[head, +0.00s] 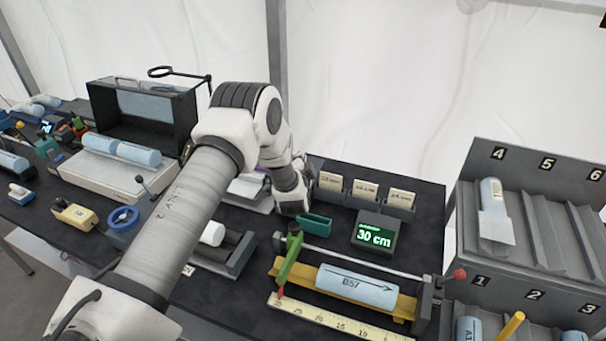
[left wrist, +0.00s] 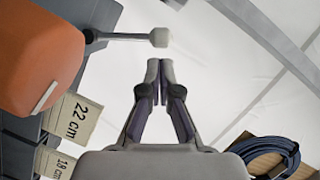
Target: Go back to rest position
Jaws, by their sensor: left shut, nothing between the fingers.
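My left arm crosses the head view from the lower left, bends at the top middle and comes down behind the bench items. Its gripper is mostly hidden there. In the left wrist view my left gripper (left wrist: 160,68) is shut, its two fingertips together with nothing between them. Pale tent cloth shows behind it. An orange body (left wrist: 45,45) with a white-tipped lever (left wrist: 158,38) is beside it at the left. My right gripper is in neither view.
A blue cylinder marked B57 (head: 357,287) lies in a yellow cradle behind a ruler (head: 335,320). A green display (head: 374,236) reads 30 cm. A grey numbered rack (head: 540,190) stands right. Card holders (head: 365,192) are at the bench back. A black box (head: 140,112) stands left.

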